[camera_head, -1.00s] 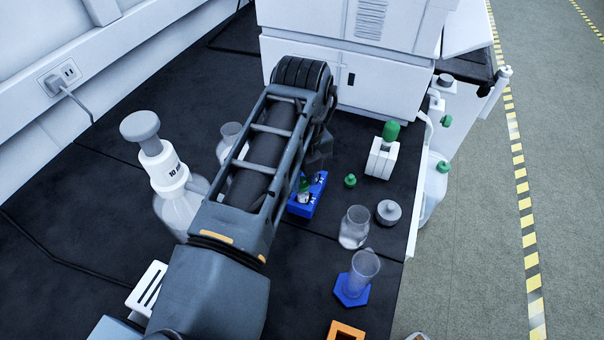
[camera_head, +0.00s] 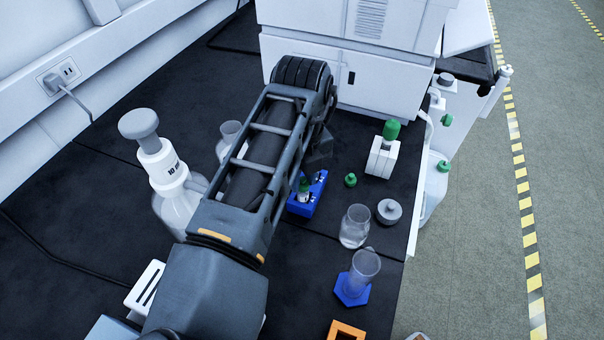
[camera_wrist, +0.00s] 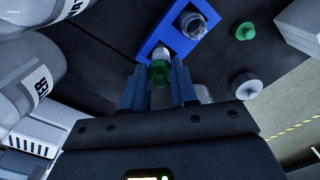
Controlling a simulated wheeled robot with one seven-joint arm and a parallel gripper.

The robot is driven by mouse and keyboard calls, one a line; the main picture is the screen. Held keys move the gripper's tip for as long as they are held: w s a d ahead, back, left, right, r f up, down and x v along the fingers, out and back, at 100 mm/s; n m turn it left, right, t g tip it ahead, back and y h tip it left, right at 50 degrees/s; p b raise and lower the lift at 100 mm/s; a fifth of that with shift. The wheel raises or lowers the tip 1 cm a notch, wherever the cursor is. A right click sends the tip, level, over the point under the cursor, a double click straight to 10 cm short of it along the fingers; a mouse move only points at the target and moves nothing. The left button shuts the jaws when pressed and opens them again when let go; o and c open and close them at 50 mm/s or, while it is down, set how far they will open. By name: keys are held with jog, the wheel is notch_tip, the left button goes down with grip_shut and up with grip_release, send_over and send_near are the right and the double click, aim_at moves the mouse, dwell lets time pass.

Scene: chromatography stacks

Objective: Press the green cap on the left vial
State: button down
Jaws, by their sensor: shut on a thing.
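A small vial with a green cap (camera_wrist: 158,73) stands at the near end of a blue rack (camera_wrist: 208,16). My gripper (camera_wrist: 160,76) has its two blue-grey fingers on either side of this cap and is shut on it. A second vial (camera_wrist: 190,22) sits in the rack's other place; its top looks grey and without a green cap. In the head view the green cap (camera_head: 304,184) shows on the blue rack (camera_head: 300,209), just right of my arm, which partly hides the fingers. A loose green cap (camera_head: 350,180) lies on the bench right of the rack.
A white block with a green-topped piece (camera_head: 382,160) stands right of the loose cap. A clear beaker (camera_head: 355,226), a grey stopper (camera_head: 389,211) and a cylinder on a blue foot (camera_head: 352,288) stand nearer. A large dispenser bottle (camera_head: 168,180) is left of my arm.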

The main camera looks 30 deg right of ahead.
jog(key=shift+c, duration=1.6)
grip_release()
jog(key=shift+r, duration=0.1)
jog(key=shift+r+p, duration=2.35)
jog(key=shift+r, duration=1.1)
grip_shut()
